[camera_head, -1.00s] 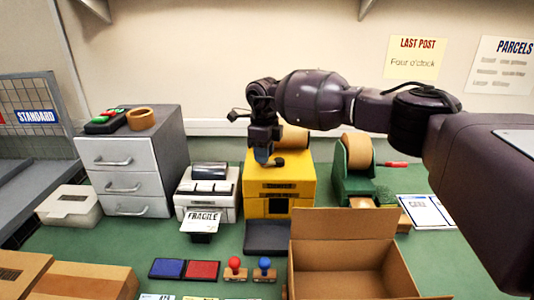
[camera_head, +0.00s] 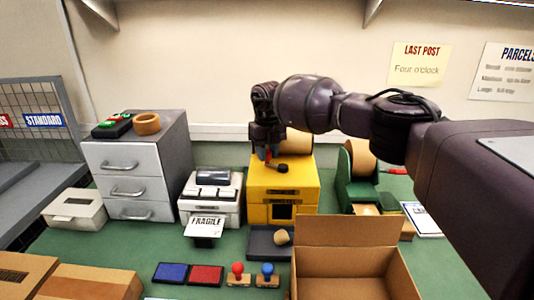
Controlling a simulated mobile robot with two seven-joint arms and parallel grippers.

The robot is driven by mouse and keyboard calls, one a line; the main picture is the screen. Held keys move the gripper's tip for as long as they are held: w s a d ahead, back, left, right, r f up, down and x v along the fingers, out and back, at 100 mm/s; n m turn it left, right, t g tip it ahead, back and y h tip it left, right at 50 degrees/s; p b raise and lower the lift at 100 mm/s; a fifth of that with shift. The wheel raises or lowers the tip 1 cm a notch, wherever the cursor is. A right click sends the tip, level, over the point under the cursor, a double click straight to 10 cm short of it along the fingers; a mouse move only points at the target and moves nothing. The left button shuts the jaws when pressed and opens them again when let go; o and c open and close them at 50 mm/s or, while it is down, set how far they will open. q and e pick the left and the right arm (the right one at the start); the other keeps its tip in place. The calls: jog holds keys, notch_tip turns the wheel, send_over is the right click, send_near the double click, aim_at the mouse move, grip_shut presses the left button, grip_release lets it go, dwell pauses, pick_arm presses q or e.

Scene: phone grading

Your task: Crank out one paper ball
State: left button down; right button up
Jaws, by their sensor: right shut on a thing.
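The yellow paper ball machine (camera_head: 283,184) stands at the back middle of the green table, with a brown paper roll (camera_head: 297,143) behind its top. Its dark crank (camera_head: 282,168) is at the upper front. My right gripper (camera_head: 268,156) points down at the crank, shut on its handle; the arm and fingers partly hide the grip. A tan paper ball (camera_head: 283,237) lies in the dark tray (camera_head: 262,242) in front of the machine. My left gripper is not in view.
An open cardboard box (camera_head: 350,272) stands at the front right, close to the tray. A label printer (camera_head: 212,196) is left of the machine and a green tape dispenser (camera_head: 357,180) right of it. Ink pads (camera_head: 206,275) and two stamps (camera_head: 238,272) lie in front.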

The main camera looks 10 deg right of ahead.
jog(key=shift+w+r, duration=0.1)
jog(key=shift+r, duration=0.05)
dwell(0.4)
jog(key=o, duration=0.9)
notch_tip(320, 180, up, 11)
jog(key=shift+d+f, duration=0.1)
jog(key=shift+f, duration=0.05)
jog(key=shift+f, duration=0.1)
dwell(1.6)
